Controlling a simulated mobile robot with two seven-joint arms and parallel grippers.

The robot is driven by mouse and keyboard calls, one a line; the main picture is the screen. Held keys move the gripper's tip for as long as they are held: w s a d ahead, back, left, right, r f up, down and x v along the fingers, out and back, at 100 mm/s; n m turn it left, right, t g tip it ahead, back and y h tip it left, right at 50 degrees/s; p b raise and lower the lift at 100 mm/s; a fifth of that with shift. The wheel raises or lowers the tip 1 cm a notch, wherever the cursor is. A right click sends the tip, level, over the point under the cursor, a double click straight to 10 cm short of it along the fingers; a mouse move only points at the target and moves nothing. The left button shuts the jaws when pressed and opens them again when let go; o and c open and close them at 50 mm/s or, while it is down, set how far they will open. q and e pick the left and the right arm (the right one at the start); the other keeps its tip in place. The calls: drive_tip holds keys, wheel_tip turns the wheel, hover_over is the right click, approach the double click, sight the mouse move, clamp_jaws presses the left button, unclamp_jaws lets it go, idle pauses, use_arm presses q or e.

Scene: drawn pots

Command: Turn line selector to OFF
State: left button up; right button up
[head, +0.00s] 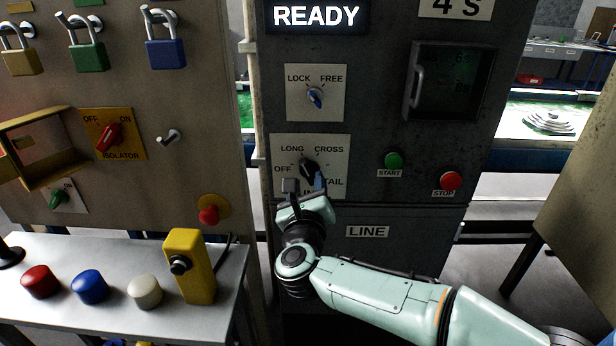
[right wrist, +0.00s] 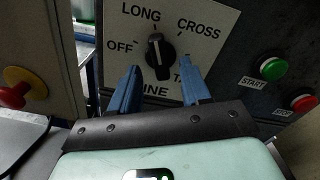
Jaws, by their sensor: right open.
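The line selector is a black knob (head: 308,168) on a white plate marked OFF, LONG, CROSS and TAIL, with the lower word partly hidden by my gripper. In the right wrist view the knob (right wrist: 159,57) has a white pointer line that points up, near LONG. OFF is printed to its left. My right gripper (head: 304,184) is open in front of the plate. In the right wrist view its blue fingers (right wrist: 161,69) are apart, one to the lower left and one to the lower right of the knob. Contact with the knob cannot be made out. My left gripper is not in view.
A LOCK/FREE knob (head: 315,97) sits above the selector. A green START button (head: 394,160) and a red STOP button (head: 450,181) are to the right. A red button (head: 209,215) and a peg (head: 169,136) stick out on the left panel. A yellow box (head: 189,266) stands on the shelf.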

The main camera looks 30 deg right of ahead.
sight(306, 177)
drive_tip(key=shift+x, duration=1.6)
drive_tip(key=shift+c, duration=0.3)
clamp_jaws()
drive_tip(key=shift+n, duration=0.4)
drive_tip(key=n+p, duration=0.1)
drive_tip(key=n, duration=0.2)
drive_tip(key=shift+a+f+n, duration=0.1)
drive_tip(key=shift+n, duration=0.3)
drive_tip(key=n+p, duration=0.1)
drive_tip(key=n, duration=0.4)
drive_tip(key=shift+f, duration=0.1)
drive_tip(key=shift+n, duration=0.4)
